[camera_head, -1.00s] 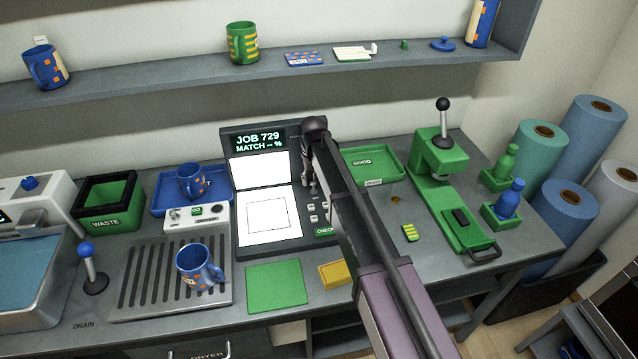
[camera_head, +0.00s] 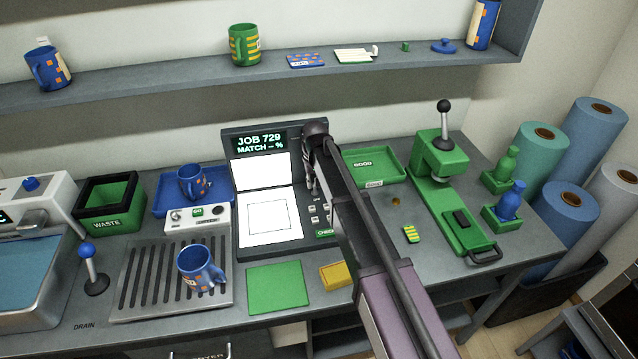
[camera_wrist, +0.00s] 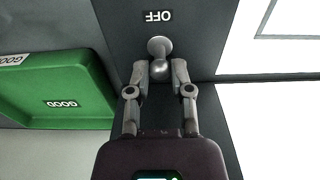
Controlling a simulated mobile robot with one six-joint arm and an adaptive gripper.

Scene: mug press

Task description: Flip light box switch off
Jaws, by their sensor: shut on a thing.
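The light box (camera_head: 243,226) stands in the middle of the bench, and its two panels glow white. Its screen (camera_head: 258,141) reads JOB 729, MATCH -- %. My gripper (camera_head: 310,190) is at the right side of the box, over its control strip. In the wrist view, my gripper (camera_wrist: 160,74) is shut on the round metal switch knob (camera_wrist: 160,68). An OFF label (camera_wrist: 153,16) shows upside down past the knob. The fingers and knob hide the switch base, so I cannot tell its exact tilt.
The green GOOD tray (camera_head: 374,181) lies right of the box, with the green press (camera_head: 441,163) beyond it. A CHECK button (camera_head: 325,233) and small keys sit close below my gripper. A yellow block (camera_head: 336,275) and a green mat (camera_head: 277,286) lie in front.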

